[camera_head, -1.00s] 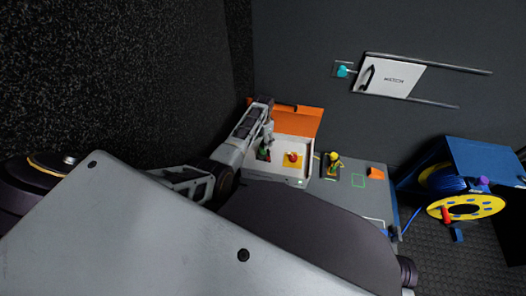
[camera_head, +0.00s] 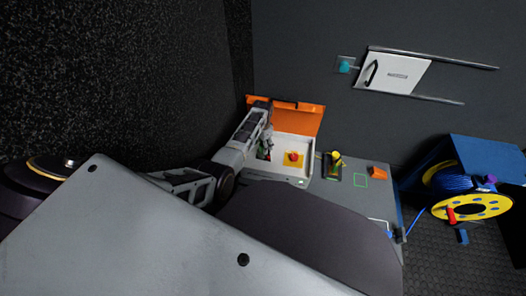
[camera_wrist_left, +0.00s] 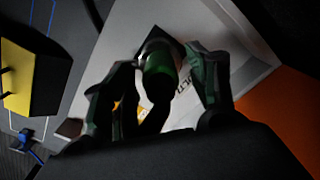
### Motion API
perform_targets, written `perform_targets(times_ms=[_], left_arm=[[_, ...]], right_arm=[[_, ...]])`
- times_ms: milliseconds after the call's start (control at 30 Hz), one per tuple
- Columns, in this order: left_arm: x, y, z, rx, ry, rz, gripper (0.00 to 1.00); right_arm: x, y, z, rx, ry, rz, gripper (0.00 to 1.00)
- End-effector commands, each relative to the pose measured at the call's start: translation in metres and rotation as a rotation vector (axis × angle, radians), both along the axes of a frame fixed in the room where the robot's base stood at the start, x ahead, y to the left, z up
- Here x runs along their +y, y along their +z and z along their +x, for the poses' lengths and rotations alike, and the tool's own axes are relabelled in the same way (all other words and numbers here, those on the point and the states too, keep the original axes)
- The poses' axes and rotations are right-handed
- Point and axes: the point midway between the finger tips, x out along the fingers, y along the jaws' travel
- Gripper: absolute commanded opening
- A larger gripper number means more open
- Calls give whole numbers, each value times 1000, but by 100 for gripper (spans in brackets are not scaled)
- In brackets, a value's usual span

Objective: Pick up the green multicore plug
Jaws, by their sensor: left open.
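The green multicore plug (camera_wrist_left: 160,72) stands in the white case (camera_head: 308,147) with the raised orange lid (camera_head: 299,116). In the wrist view it shows as a dark-topped green cylinder. My left gripper (camera_head: 266,148) reaches down into the left part of the case. In the left wrist view its two fingers (camera_wrist_left: 160,82) are spread apart, one on each side of the plug. I cannot tell whether either finger touches it. In the head view the gripper mostly hides the plug. My right gripper is not in view.
A red knob on a yellow square (camera_head: 293,157) sits in the case, to the gripper's right. A blue cable reel (camera_head: 470,206) stands farther right.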

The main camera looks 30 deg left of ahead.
Motion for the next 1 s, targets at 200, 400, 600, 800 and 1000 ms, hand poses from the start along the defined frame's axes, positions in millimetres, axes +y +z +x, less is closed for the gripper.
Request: perform_targets(times_ms=[200, 400, 600, 800, 1000], left_arm=[[0, -6, 0, -1, 0, 0, 59], [0, -5, 0, -1, 0, 0, 59], [0, -5, 0, -1, 0, 0, 59], [0, -5, 0, 0, 0, 0, 35], [0, -5, 0, 0, 0, 0, 14]], right_arm=[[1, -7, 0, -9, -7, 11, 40], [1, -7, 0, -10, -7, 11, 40], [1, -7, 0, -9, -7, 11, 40], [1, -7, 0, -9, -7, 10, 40], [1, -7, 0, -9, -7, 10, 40]])
